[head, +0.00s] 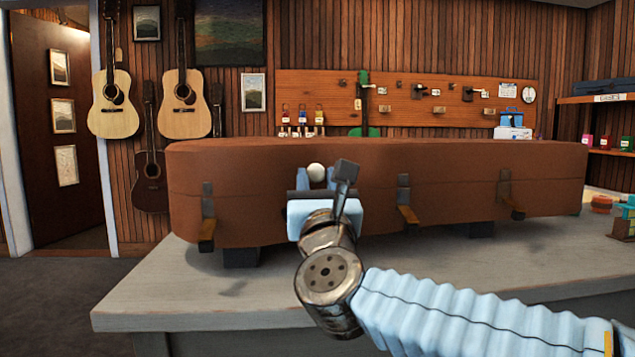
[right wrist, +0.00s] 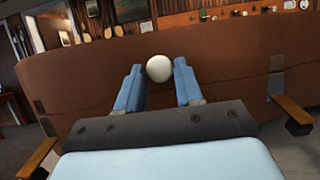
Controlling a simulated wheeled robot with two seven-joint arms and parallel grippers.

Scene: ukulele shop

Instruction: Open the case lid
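The long brown case (head: 470,170) lies on the grey table, and its lid looks closed. A round white knob (head: 316,172) shows near the top front edge of the case, left of centre. My right gripper (head: 316,178) is in front of the case with its fingertips at the knob. How the knob joins the case is hidden. Several latches with wooden tabs, such as the left one (head: 207,230), hang on the case front. My left gripper is out of view.
The grey table (head: 200,290) is bare in front of the case at left. Dark blocks (head: 241,257) are under the case. Small colourful items (head: 601,204) stand at the table's right end. A pegboard (head: 430,105) and guitars (head: 184,100) hang on the wall behind.

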